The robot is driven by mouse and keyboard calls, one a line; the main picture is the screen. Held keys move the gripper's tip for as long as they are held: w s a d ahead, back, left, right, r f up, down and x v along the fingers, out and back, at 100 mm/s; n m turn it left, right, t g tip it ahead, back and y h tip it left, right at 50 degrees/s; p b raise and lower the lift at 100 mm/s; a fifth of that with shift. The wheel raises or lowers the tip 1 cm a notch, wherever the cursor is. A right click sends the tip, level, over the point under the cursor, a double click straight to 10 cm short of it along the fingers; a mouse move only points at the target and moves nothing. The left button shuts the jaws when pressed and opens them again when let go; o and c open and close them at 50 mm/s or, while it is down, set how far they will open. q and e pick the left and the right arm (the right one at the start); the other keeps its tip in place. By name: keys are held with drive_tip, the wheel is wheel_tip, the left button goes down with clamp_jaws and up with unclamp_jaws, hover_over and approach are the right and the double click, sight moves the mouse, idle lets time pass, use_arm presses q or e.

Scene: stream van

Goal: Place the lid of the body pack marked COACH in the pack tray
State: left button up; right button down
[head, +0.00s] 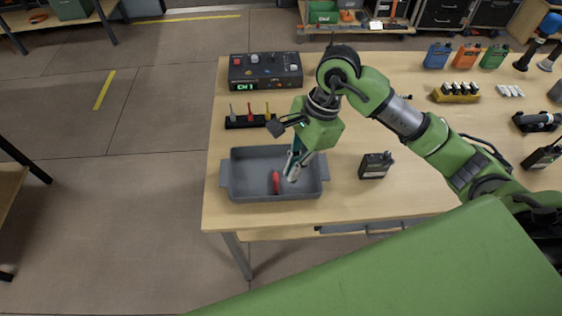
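A grey tray (240,166) with side handles sits at the table's front left. A red object (276,182) lies in it. My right gripper (293,172) points down over the right part of the tray's inside. Its fingers are small and partly overlapped, so I cannot tell whether they are open, shut or hold a lid. A black body pack (374,166) stands on the table right of the tray. Another black pack-like device (541,157) is at the far right. No COACH marking is readable, and I cannot make out a separate lid. My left gripper is out of view.
A black control box (265,70) and a dark rack of coloured tools (250,120) stand behind the tray. A yellow holder with batteries (456,93), coloured packs (467,56) and microphones (528,54) are at the back right. The table between tray and holder is mostly clear.

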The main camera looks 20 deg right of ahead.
drive_tip(key=w+f, duration=0.2)
drive_tip(key=w+f+p, duration=0.1)
drive_tip(key=w+f, duration=0.2)
drive_tip(key=w+d+f+p, duration=0.1)
drive_tip(key=w+f, duration=0.1)
drive_tip(key=w, duration=0.1)
drive_tip(key=shift+f, duration=0.15)
wheel_tip(320, 180, down, 2)
drive_tip(key=shift+f+p, duration=0.1)
drive_tip(key=shift+p, duration=1)
drive_tip(key=shift+w+f, duration=0.1)
drive_tip(key=shift+f, duration=0.4)
drive_tip(key=shift+d+f, duration=0.1)
drive_tip(key=shift+f, duration=0.05)
drive_tip(key=c, duration=2.7)
unclamp_jaws()
drive_tip(key=shift+b, duration=0.3)
drive_tip(key=o, duration=0.4)
